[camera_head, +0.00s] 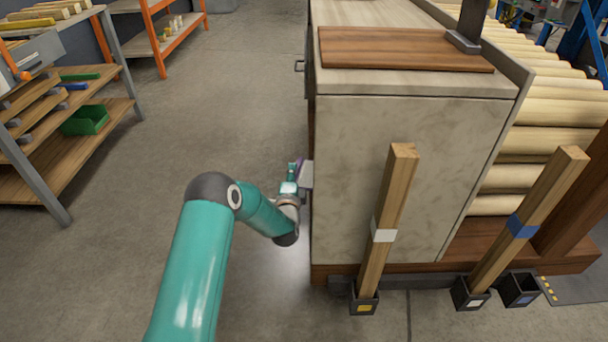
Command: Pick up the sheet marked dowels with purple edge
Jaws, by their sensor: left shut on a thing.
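My left gripper (292,181) is beside the left side of the pale cabinet (415,180), at about mid height. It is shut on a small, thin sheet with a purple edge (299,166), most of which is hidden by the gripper. A grey piece (307,176) shows between the gripper and the cabinet side. Any marking on the sheet is too small to read from here. My right gripper is not in view.
A brown board (400,48) lies on the cabinet top. Two square wooden posts (386,220) (530,215) lean in small dark sockets in front. A shelf rack (60,165) stands at left; the floor between is clear.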

